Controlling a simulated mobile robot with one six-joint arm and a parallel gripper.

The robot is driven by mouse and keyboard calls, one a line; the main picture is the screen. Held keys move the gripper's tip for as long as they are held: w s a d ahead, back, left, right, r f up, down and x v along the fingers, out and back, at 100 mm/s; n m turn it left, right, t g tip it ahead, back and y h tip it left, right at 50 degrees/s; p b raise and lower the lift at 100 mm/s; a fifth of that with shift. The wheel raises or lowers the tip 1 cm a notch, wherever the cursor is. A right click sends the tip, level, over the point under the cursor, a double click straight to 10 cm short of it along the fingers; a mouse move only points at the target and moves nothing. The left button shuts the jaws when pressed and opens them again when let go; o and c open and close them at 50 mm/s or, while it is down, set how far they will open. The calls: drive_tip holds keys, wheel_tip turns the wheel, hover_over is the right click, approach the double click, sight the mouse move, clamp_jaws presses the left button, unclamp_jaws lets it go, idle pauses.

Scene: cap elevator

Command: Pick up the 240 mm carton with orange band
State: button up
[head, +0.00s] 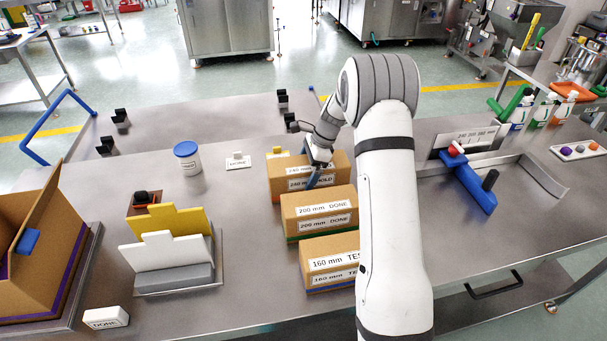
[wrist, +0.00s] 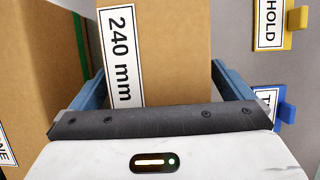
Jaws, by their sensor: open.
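The 240 mm carton (head: 283,170) is the farthest of three brown cartons in the row, left of my arm in the head view. Its label shows HOLD; I cannot make out its orange band. My gripper (head: 319,172) is down at this carton. In the wrist view the carton (wrist: 165,60) stands between the two blue fingers of my open gripper (wrist: 158,88), one on each side. I cannot tell whether either finger touches it.
The 200 mm carton (head: 318,208) with a green band is close beside it and also shows in the wrist view (wrist: 45,80). The 160 mm carton (head: 330,258) is nearer. A white jar (head: 187,158) stands left. A blue clamp-like fixture (head: 468,185) stands right.

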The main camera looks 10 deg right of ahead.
drive_tip(key=shift+a+f, duration=0.1)
drive_tip(key=shift+f, duration=0.2)
drive_tip(key=shift+c, duration=0.3)
drive_tip(key=shift+r, duration=0.1)
drive_tip(key=c, duration=1.5)
drive_tip(key=shift+w, duration=0.1)
drive_tip(key=shift+c, duration=0.2)
wheel_tip(320, 180, up, 10)
drive_tip(key=shift+r+b, duration=0.1)
drive_tip(key=shift+b, duration=0.9)
